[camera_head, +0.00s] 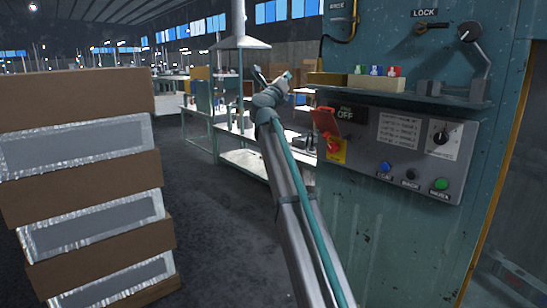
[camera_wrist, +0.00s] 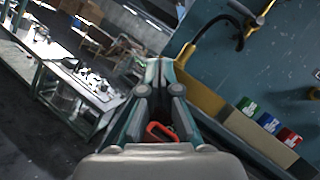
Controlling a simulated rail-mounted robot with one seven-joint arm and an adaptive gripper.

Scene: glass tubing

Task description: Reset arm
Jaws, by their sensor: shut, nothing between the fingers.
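My gripper (camera_wrist: 160,72) is shut and empty in the wrist view, its two fingers together side by side. In the head view my arm reaches up and away along the left side of the teal machine cabinet (camera_head: 365,225), and its wrist end is small there. A raised red switch cover (camera_head: 324,120) by the OFF label is on the cabinet panel; a red loop (camera_wrist: 160,130) shows through the gap between the finger linkages in the wrist view. The gripper appears apart from the cabinet and touches nothing that I can see.
A tan holder with green, blue and red pieces (camera_head: 376,71) sits on the cabinet shelf (camera_head: 440,97). Blue (camera_head: 385,167) and green (camera_head: 441,184) buttons are below. Stacked cartons (camera_head: 75,95) stand at left. A workbench (camera_head: 245,160) lies beyond. The floor between is clear.

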